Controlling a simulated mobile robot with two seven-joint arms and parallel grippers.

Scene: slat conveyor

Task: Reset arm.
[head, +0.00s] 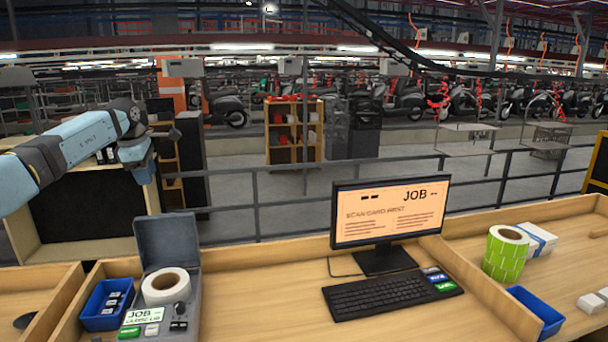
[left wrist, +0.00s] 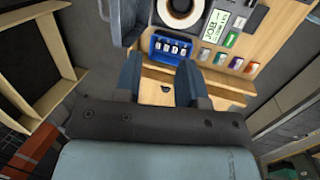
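My left arm comes in from the left edge of the head view, raised above the wooden bench. Its gripper (head: 146,172) hangs with its fingers downward, beyond and left of the grey label printer (head: 168,245). In the left wrist view the two blue fingers of my left gripper (left wrist: 159,76) stand apart with nothing between them. The bench edge and a blue bin (left wrist: 170,47) of small items show beyond the fingertips. My right arm and gripper are not in view.
The wooden bench (head: 262,312) carries a blue bin (head: 107,304), a monitor (head: 388,215), a keyboard (head: 385,294), a green label roll (head: 505,253) and another blue bin (head: 536,311). Grey railings (head: 300,205) stand behind it. A shelf unit (head: 95,205) stands below my left arm.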

